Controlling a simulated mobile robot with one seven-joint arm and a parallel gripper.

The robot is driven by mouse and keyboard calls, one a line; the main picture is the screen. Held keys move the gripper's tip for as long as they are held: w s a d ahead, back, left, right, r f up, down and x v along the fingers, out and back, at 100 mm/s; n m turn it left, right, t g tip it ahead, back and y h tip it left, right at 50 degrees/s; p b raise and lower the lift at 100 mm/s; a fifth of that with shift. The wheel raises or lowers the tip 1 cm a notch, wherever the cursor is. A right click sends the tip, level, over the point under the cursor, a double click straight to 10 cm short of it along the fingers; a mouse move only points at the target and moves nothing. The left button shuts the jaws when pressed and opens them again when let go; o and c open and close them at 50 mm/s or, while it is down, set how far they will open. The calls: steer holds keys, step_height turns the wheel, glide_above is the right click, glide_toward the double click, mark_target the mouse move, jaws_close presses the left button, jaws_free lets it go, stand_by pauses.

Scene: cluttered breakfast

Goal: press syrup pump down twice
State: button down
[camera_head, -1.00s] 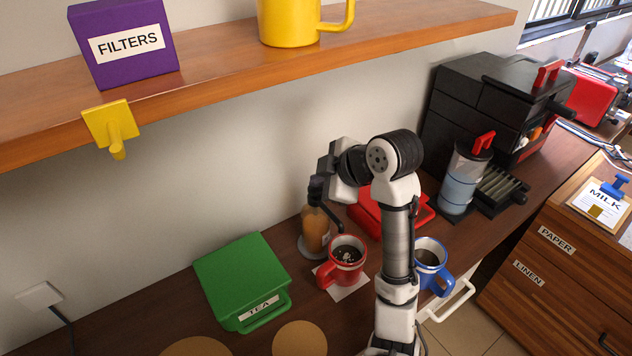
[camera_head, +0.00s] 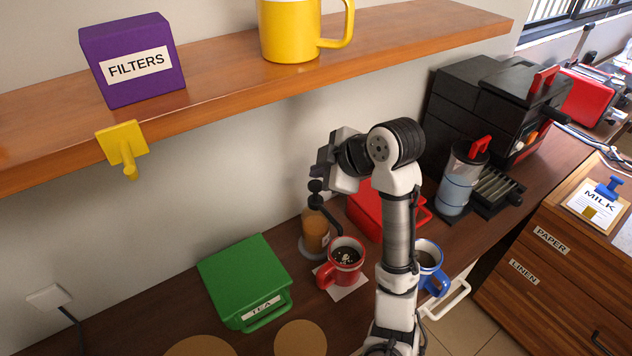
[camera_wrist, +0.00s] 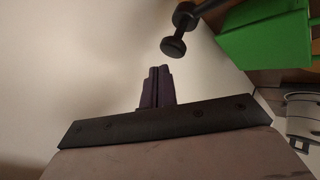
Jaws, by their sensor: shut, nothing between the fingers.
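The syrup bottle (camera_head: 316,232) is amber, with a black pump (camera_head: 315,200) on top, and stands upright on a grey round base near the wall. The pump's spout points right, toward the red mug (camera_head: 345,264) of dark drink. My gripper (camera_head: 319,174) is by the top of the pump, with its fingers partly hidden from the head camera. In the wrist view my gripper's dark fingers (camera_wrist: 157,84) are together with nothing between them. The pump's black knob (camera_wrist: 173,46) shows just right of and beyond the fingertips, with a gap in the picture; the true distance is unclear.
A wooden shelf (camera_head: 220,84) with a purple filters box (camera_head: 133,60) and a yellow mug (camera_head: 290,30) is above. A green tea box (camera_head: 245,275) lies left. A red box (camera_head: 366,212), blue mug (camera_head: 428,262) and blender-like jar (camera_head: 459,182) are right.

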mark_target(319, 186)
step_height(319, 186, up, 6)
steer(key=p, duration=0.4)
steer(key=shift+p, duration=0.3)
stand_by(2.8)
